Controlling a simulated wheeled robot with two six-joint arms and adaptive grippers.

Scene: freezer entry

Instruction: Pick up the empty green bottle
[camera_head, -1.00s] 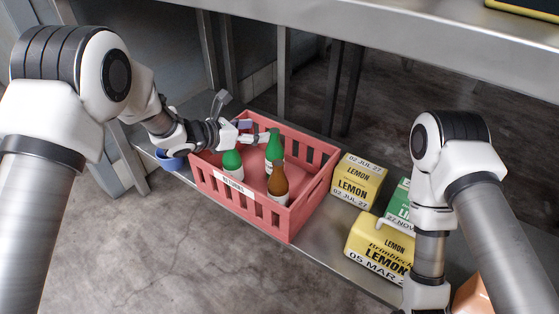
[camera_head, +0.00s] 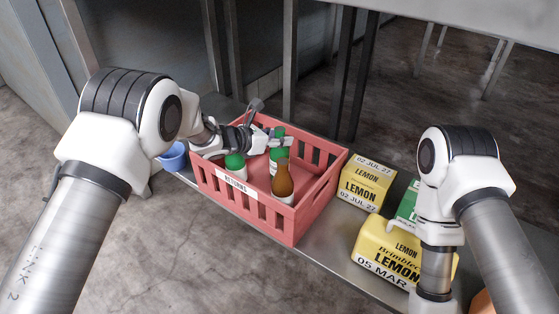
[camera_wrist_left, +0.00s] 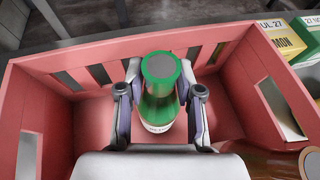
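The green bottle (camera_head: 278,158) stands upright in the red crate (camera_head: 304,220), near its back wall. My left gripper (camera_head: 280,142) reaches into the crate from the left at the height of the bottle's upper part. In the left wrist view, its fingers (camera_wrist_left: 160,88) are open, one on each side of the green bottle (camera_wrist_left: 161,92), with little space between fingers and glass. Whether either finger touches it is hard to tell. My right gripper is out of view.
A brown bottle (camera_head: 283,181) stands in the crate close in front of the green one.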

